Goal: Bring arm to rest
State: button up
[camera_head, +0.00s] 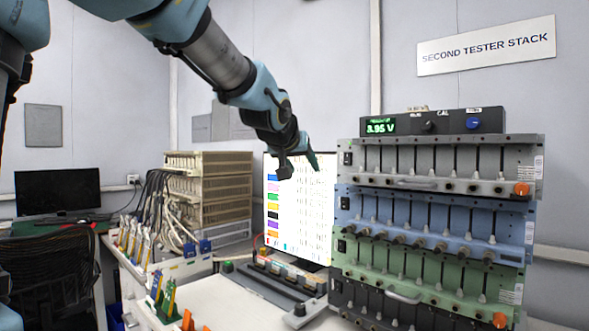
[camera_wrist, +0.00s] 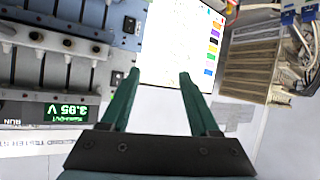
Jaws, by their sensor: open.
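My arm reaches in from the top left in the head view, in front of the wall and above the bench. My gripper (camera_head: 300,167) is at its end, in the air in front of the upper part of the bright monitor (camera_head: 300,215) and left of the tester stack (camera_head: 440,220). In the wrist view the two green fingers of my gripper (camera_wrist: 158,76) stand apart with nothing between them but the view of the monitor (camera_wrist: 180,40). The wrist picture looks upside down, with the display reading 3.95 V (camera_wrist: 45,110) at the lower left.
The stack's orange knobs (camera_head: 521,189) stick out at right. A beige rack (camera_head: 208,190) with cables stands behind left. A dark strip fixture (camera_head: 270,285) lies on the white bench (camera_head: 235,308). The air around my gripper looks clear.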

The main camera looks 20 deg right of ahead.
jog(key=shift+w+a+f, duration=0.2)
jog(key=shift+a+f, duration=0.05)
jog(key=shift+a, duration=0.05)
dwell(0.4)
jog(key=w+a+f+n+g+y+p, duration=0.1)
jog(key=a+f+n+g+y, duration=0.35)
jog(key=a+f, duration=1.45)
jog(key=s+a+f+g+y, duration=0.1)
jog(key=s+a+f, duration=0.2)
jog(key=a, duration=0.3)
jog(key=s+a+f+n+g+y, duration=0.1)
jog(key=s+a+f, duration=0.3)
jog(key=s+a, duration=0.1)
jog(key=s+a+f+g+y+p, duration=0.1)
jog(key=s+a+f+y, duration=0.1)
jog(key=s+a, duration=0.3)
jog(key=shift+a+f+n, duration=0.35)
jog(key=shift+a+f, duration=0.35)
jog(key=shift+a, duration=0.5)
jog(key=shift+c, duration=0.4)
